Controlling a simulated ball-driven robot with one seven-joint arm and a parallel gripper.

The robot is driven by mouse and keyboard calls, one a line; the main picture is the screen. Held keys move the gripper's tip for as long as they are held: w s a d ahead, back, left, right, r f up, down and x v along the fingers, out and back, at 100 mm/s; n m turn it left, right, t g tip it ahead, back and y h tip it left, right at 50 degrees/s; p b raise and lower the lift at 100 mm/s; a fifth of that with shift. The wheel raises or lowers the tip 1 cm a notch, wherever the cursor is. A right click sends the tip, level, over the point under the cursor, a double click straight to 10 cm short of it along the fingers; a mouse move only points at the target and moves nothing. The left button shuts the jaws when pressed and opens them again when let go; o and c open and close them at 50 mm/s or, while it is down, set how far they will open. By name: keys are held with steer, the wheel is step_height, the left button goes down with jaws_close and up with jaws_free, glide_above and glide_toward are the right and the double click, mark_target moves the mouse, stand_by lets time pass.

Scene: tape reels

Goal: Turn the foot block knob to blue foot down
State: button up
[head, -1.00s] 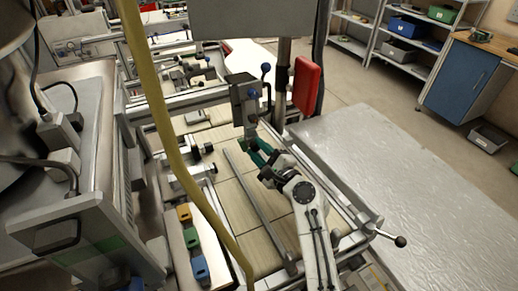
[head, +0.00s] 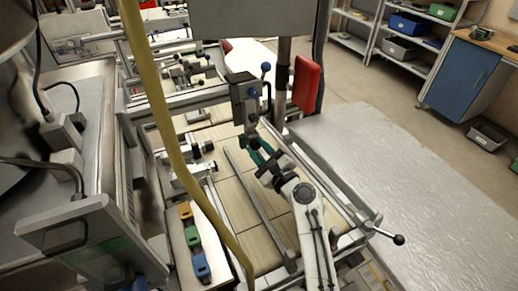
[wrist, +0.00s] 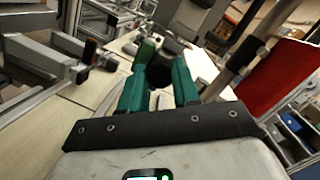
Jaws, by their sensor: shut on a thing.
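My gripper (head: 258,150) has green fingers just below the block. In the wrist view my gripper (wrist: 159,82) is shut on a dark rounded knob (wrist: 158,72), mostly hidden between the fingers. I cannot tell which foot points down.
A red box (head: 307,82) stands right of the block by a dark post. A yellow hose (head: 160,100) hangs across the left. Yellow, green and blue pieces (head: 193,240) lie on a narrow tray. A grey bench top (head: 400,175) at right is clear.

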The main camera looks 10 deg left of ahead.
steer(key=o, duration=1.1)
steer(key=shift+f, duration=0.1)
steer(key=shift+c, duration=0.2)
steer(key=shift+r, duration=0.4)
steer(key=s+d+r, duration=0.4)
steer(key=s+r, duration=0.8)
steer(key=s, duration=0.1)
steer(key=shift+s+r+p, duration=0.15)
steer(key=shift+s+p, duration=0.1)
steer(key=shift+p, duration=0.2)
